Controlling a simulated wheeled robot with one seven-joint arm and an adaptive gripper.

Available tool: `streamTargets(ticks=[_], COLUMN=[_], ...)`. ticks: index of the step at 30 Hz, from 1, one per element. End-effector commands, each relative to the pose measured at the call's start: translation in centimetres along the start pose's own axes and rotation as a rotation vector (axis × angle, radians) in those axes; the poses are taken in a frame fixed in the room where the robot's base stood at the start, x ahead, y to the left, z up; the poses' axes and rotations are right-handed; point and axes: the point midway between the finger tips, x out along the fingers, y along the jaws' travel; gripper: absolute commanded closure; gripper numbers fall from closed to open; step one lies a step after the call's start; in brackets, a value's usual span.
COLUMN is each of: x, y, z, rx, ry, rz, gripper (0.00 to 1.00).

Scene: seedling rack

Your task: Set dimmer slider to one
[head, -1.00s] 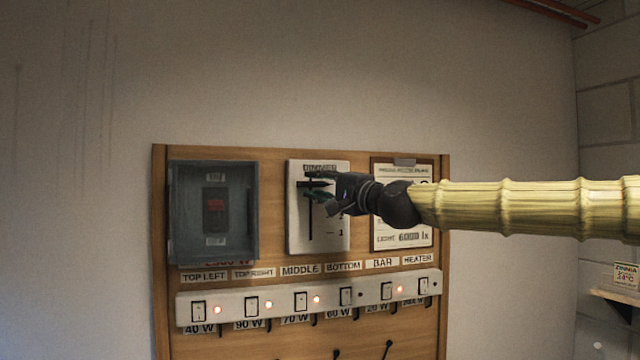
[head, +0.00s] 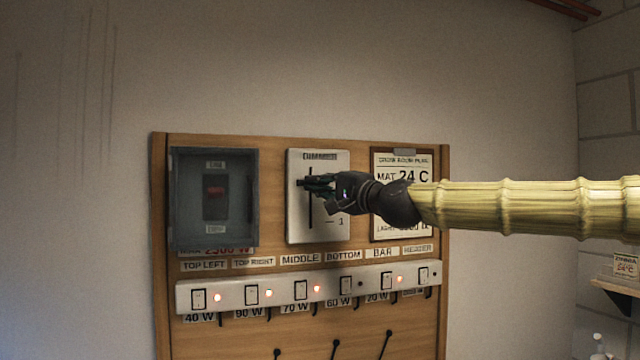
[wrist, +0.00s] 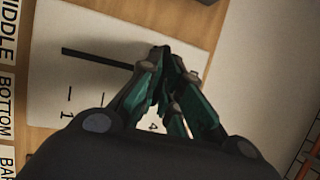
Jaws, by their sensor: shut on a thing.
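The white dimmer plate (head: 330,165) is on the wooden board, with a dark vertical slot (head: 310,213) and a "1" mark (head: 335,222) near its lower end. My gripper (head: 312,184) is shut on the slider knob (head: 301,183), in the upper part of the slot and above the "1". Part of the slot shows above the fingers. In the wrist view, the fingertips (wrist: 164,54) meet at one end of the visible slot (wrist: 95,58) and mostly hide the knob.
A notice card (head: 390,165) is to the right, partly behind my gripper and arm. A strip of rocker switches (head: 302,291) with several lit lamps runs below. The wall above is clear.

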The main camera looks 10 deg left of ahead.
Motion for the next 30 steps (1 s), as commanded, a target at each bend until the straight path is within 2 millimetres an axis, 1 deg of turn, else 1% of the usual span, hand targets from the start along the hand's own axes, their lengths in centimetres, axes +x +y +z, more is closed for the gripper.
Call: streamTargets(ticks=[1, 21, 24, 30], x=[-0.2, -1.5, -1.6, -1.6], y=[1.2, 9.2, 9.9, 10.0], z=[0.1, 0.5, 0.6, 0.6], rx=[0.002, 0.002, 0.002, 0.002], ry=[0.000, 0.000, 0.000, 0.000], rz=[0.000, 0.000, 0.000, 0.002], gripper=[1.00, 1.00, 1.00, 1.00])
